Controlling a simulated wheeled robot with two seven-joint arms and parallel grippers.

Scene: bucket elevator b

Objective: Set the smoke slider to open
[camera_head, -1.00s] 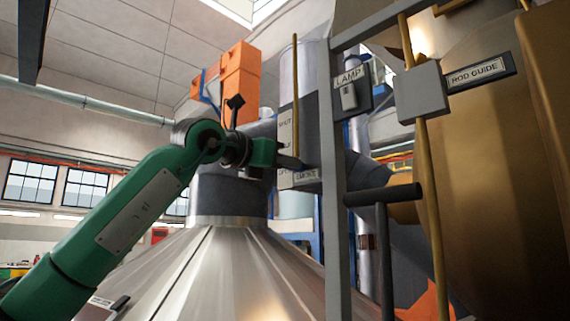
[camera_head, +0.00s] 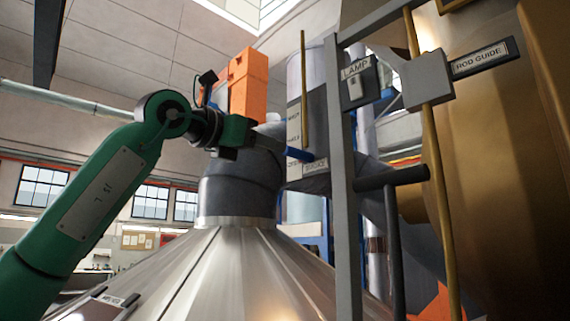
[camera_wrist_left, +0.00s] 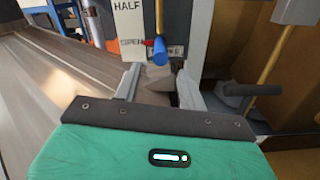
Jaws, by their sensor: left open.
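The smoke slider is a blue handle (camera_head: 298,154) low on a grey panel (camera_head: 318,115), just above the SMOKE label (camera_head: 315,165). In the left wrist view the blue handle (camera_wrist_left: 160,50) points toward me, level with the OPEN label (camera_wrist_left: 132,42), with a small red mark between them. The HALF label (camera_wrist_left: 128,5) is higher up. My left gripper (camera_wrist_left: 160,85) is open and empty, its fingers short of the handle with a gap between. In the head view my left gripper (camera_head: 256,146) is left of the handle. My right gripper is not in view.
A yellow rod (camera_head: 303,85) runs up the panel above the handle. A grey post (camera_head: 343,200) with a LAMP switch (camera_head: 355,88) and a dark T-shaped bar (camera_head: 392,180) stand to the right. A metal cone hood (camera_head: 235,270) lies below.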

